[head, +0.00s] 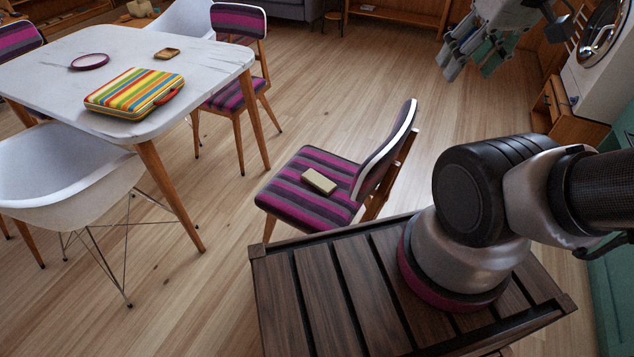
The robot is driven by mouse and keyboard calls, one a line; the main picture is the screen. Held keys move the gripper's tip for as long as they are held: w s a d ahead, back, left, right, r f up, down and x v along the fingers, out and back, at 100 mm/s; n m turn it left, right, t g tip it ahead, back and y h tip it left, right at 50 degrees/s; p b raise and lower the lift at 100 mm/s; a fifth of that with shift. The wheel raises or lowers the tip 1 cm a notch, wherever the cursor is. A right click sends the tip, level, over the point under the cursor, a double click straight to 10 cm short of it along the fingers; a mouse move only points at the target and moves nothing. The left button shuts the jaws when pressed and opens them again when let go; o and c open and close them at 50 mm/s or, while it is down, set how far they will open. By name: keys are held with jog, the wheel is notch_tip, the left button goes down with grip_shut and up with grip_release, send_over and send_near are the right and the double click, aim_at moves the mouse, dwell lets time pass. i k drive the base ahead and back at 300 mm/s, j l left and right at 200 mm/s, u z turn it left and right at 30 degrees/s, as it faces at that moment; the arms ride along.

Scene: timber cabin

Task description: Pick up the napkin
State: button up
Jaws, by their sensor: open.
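A small beige, flat rectangular block (319,181) lies on the seat of the purple-striped chair (290,208); it could be the folded napkin, but I cannot tell for sure. Nothing covers it. My gripper (463,60) is at the top right, raised in the air with its fingers pointing down and to the left. It is open and appears empty, well apart from the chair and the beige block.
A white table (215,62) at the left holds a striped case (133,92), a purple round dish (89,62) and a small wooden tray (167,53). A white shell chair (60,170) stands in front. The chair's backrest (385,150) rises between the seat and my arm. Wooden floor (350,100) is clear behind.

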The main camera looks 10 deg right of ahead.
aim_at(318, 180)
jog(key=i+j+z, duration=0.25)
jog(key=j, duration=0.15)
jog(key=j+z, duration=0.2)
jog(key=j, duration=0.25)
jog(key=i+j+z, duration=0.25)
jog(key=j, duration=0.25)
jog(key=j+z, duration=0.25)
jog(key=j, duration=0.2)
